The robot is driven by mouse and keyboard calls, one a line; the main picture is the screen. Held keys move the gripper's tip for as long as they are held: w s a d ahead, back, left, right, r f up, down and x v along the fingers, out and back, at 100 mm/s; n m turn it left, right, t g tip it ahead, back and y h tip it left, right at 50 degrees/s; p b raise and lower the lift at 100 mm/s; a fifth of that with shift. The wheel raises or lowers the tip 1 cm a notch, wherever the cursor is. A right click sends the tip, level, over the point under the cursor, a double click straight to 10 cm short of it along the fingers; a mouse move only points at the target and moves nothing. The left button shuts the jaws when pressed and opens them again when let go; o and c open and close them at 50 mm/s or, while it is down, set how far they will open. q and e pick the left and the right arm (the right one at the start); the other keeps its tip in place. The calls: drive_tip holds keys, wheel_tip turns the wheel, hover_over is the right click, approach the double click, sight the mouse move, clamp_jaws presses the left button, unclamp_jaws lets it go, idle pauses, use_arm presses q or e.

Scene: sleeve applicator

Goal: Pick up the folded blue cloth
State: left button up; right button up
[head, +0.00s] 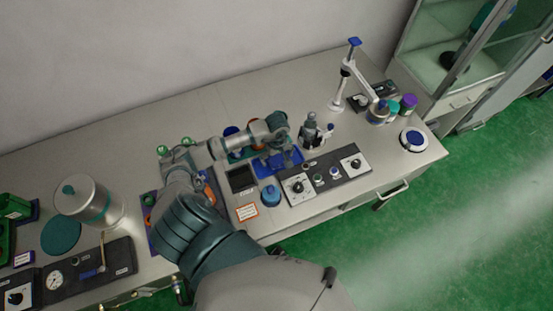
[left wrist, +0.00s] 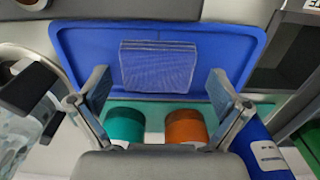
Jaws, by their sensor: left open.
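The folded blue cloth (left wrist: 158,66) lies flat in a blue tray (left wrist: 88,42) in the left wrist view. It is a small rectangle with layered edges and a fine weave. My left gripper (left wrist: 160,92) is open, with one finger on each side of the cloth's near edge and nothing between them. I cannot tell how high the fingers are above the tray. In the head view my left gripper (head: 283,155) is over the blue tray (head: 262,164), and I cannot make out the cloth there. My right gripper is not in view.
A teal cup (left wrist: 124,124) and an orange cup (left wrist: 186,127) stand beside the tray. A control panel (head: 325,175) with dials and a blue-capped jar (head: 270,193) are near the bench front. A stand (head: 345,75) rises behind. A metal canister (head: 90,202) stands at left.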

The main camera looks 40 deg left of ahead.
use_arm(q)
drive_tip(key=shift+d+r, duration=0.1)
drive_tip(key=shift+d, duration=0.35)
drive_tip(key=c, duration=0.4)
drive_tip(key=shift+d+r, duration=0.1)
drive_tip(key=c, duration=0.6)
drive_tip(key=shift+a, duration=0.2)
